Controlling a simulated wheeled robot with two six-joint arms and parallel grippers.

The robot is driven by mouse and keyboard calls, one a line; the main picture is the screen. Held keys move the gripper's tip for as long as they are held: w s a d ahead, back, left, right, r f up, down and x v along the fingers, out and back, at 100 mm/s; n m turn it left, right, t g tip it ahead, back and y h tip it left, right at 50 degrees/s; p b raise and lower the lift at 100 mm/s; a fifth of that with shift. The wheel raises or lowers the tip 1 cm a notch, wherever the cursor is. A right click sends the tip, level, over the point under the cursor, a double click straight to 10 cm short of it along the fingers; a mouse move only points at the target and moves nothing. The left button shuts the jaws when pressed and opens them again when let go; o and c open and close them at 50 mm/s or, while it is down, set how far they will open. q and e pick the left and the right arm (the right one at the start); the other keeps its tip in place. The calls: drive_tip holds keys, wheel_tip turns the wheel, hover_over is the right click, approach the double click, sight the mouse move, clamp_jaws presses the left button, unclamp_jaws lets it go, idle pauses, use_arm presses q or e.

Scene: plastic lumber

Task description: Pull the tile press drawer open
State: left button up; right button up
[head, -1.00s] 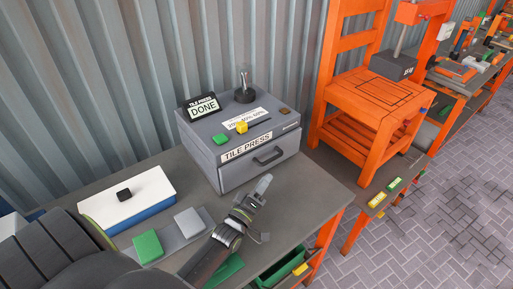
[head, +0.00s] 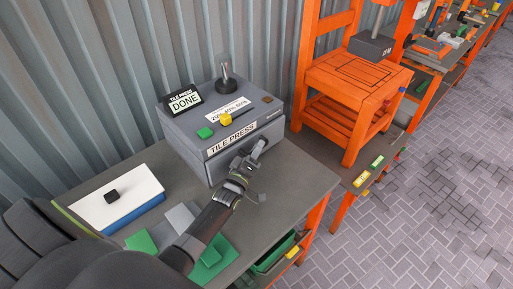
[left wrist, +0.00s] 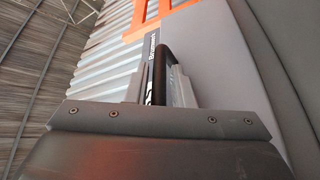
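The tile press (head: 190,120) is a grey box on the bench against the corrugated wall, with a "DONE" sign on top. Its drawer (head: 222,171), below the "TILE PRESS" label, looks shut. My left gripper (head: 257,149) is at the drawer front and hides most of the handle there. In the left wrist view the dark handle bar (left wrist: 164,62) lies between the two fingers of my left gripper (left wrist: 163,82). A gap shows between the fingers, so they look open around the bar. My right gripper is not in view.
A white-topped block (head: 93,207) with a small black cube stands left on the bench (head: 310,180). Green and grey tiles (head: 140,242) lie near my left arm. An orange stand (head: 350,85) is right of the press. A green bin (head: 275,255) is below the bench edge.

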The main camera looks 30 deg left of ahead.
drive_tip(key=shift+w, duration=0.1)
use_arm(q)
drive_tip(key=c, duration=0.5)
clamp_jaws()
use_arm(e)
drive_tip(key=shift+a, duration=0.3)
use_arm(q)
drive_tip(key=shift+d, duration=0.1)
